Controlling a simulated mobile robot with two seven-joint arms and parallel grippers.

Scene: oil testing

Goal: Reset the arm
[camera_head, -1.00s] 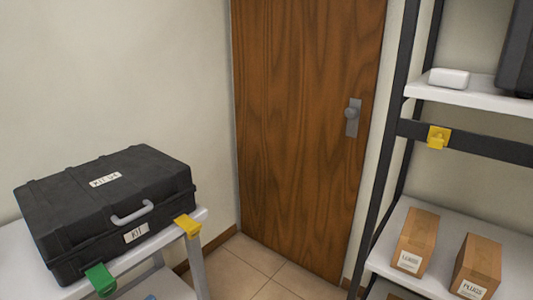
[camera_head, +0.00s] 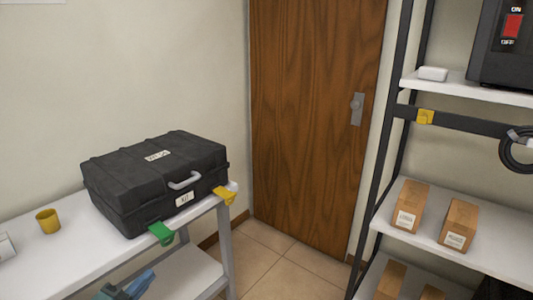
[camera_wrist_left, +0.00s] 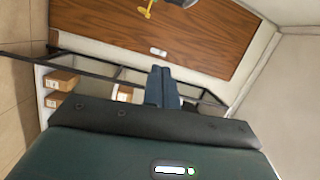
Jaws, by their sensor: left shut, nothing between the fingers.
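My left gripper (camera_head: 140,282) shows at the bottom left of the head view, beside the table and below the black case. Its blue fingers are together with nothing between them. They also show closed in the left wrist view (camera_wrist_left: 163,88), in front of the brown door (camera_wrist_left: 200,30). No object touches the fingers. My right gripper does not show clearly in any view.
A black case (camera_head: 130,190) and a yellow cup (camera_head: 48,221) stand on the white table (camera_head: 70,260). The brown door (camera_head: 305,110) is shut. A rack (camera_head: 470,245) with cardboard boxes (camera_head: 410,208) stands right. Tiled floor (camera_head: 270,255) between them is clear.

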